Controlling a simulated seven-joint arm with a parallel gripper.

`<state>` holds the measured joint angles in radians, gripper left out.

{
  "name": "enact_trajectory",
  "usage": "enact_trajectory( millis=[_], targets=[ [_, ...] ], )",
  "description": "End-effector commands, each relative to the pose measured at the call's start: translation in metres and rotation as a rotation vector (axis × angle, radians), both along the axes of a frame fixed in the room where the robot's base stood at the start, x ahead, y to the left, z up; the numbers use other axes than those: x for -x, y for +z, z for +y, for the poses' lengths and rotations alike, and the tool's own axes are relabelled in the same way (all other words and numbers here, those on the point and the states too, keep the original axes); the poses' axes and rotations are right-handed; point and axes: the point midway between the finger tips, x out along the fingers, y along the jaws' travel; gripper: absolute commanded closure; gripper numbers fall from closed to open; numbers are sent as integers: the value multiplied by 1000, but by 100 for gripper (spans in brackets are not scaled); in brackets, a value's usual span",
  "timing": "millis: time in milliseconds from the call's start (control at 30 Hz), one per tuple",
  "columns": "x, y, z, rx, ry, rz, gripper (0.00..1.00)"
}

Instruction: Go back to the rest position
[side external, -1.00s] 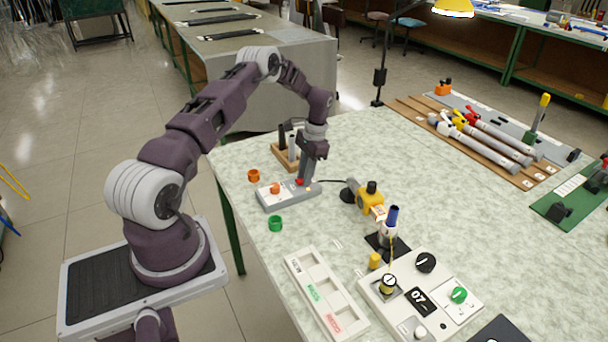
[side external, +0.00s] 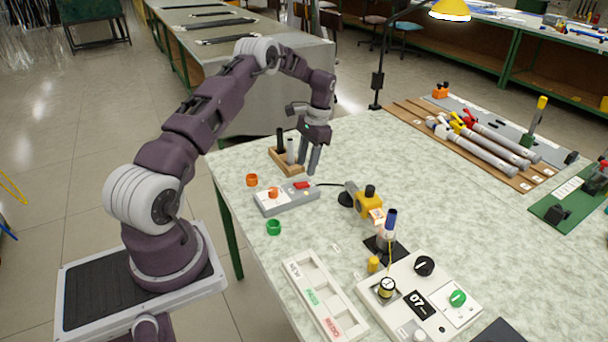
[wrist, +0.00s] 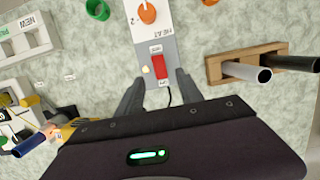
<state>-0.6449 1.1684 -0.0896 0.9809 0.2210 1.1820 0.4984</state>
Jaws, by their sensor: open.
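My gripper (side external: 308,160) hangs above the back left part of the table with its fingers pointing down. It also shows in the wrist view (wrist: 158,90), where its two fingers are apart with nothing between them. Beyond the fingers lies the grey heater box (side external: 287,199) with an orange knob (side external: 273,193) and a red switch (side external: 302,185). The box, labelled HEAT, also shows in the wrist view (wrist: 153,40). My gripper is apart from the box.
A wooden holder (side external: 293,168) with a dark and a light rod stands close beside my gripper. Orange (side external: 252,179) and green (side external: 273,228) rings lie near the left edge. A yellow tool (side external: 366,200), a white tray (side external: 318,300) and a control panel (side external: 440,300) stand nearer the front.

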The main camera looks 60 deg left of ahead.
Motion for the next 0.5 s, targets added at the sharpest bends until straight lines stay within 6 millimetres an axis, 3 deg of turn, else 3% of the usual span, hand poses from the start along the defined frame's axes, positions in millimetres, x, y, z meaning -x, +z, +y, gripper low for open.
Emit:
enact_trajectory(
  millis=[100, 400, 467, 500],
  targets=[
    [-2, 12, 0, -1, -1, 0, 56],
    [-4, 17, -1, -2, -2, -2, 56],
    [-8, 32, -8, -12, -7, -16, 56],
    [-11, 51, -18, -24, -12, -35, 56]
  ],
)
